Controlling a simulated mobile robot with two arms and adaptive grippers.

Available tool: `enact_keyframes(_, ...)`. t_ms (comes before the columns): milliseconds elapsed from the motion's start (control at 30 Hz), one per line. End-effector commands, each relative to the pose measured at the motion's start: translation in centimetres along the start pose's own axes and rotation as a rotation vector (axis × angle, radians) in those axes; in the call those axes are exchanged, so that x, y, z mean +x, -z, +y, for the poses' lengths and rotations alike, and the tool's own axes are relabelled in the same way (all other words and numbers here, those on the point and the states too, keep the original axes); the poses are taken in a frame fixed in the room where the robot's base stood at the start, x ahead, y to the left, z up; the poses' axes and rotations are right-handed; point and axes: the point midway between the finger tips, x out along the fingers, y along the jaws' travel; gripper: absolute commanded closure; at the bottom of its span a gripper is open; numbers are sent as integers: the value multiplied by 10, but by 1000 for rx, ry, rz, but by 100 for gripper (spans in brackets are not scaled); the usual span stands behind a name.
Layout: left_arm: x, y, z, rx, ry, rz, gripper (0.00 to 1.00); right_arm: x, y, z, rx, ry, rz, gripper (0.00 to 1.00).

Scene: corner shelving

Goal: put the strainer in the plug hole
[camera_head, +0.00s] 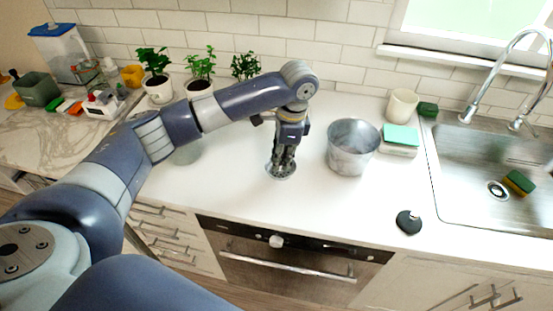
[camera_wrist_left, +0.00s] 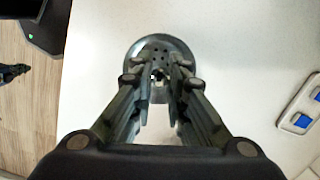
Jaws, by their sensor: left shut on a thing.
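The strainer (camera_head: 281,172) is a round metal disc with small holes, at the middle of the white counter. My left gripper (camera_head: 284,160) points down over it and is shut on it; whether it rests on the counter or is just above it, I cannot tell. In the left wrist view the strainer (camera_wrist_left: 160,50) shows between the fingertips (camera_wrist_left: 160,72). The plug hole (camera_head: 498,190) is a dark round drain in the floor of the steel sink (camera_head: 450,165) at the right. My right gripper is not in view.
A grey metal pot (camera_head: 353,148) stands just right of the gripper, between it and the sink. A black round object (camera_head: 408,221) lies near the sink's front left. A green and yellow sponge (camera_head: 519,182) lies beside the plug hole. The faucet (camera_head: 500,75) arches above the sink.

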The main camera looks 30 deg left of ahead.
Motion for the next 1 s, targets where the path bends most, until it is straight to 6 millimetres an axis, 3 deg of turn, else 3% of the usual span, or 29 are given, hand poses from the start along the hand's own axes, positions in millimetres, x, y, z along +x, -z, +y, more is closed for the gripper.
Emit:
enact_keyframes(167, 1, -10, -13, -3, 1, 0, 100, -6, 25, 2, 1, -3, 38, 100)
enact_keyframes(233, 11, -11, -13, 0, -3, -2, 100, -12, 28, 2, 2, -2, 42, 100)
enact_keyframes(433, 36, -7, -12, 1, 0, -1, 100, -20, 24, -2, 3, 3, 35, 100)
enact_keyframes(800, 41, -6, -12, 1, 0, 1, 100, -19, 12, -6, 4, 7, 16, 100)
enact_keyframes(833, 41, -6, -12, 0, 1, 1, 82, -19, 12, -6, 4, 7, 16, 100)
enact_keyframes(900, 41, -6, -12, 0, 1, 1, 66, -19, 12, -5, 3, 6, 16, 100)
enact_keyframes(1000, 41, -6, -13, 0, 1, 1, 66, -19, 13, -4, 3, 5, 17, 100)
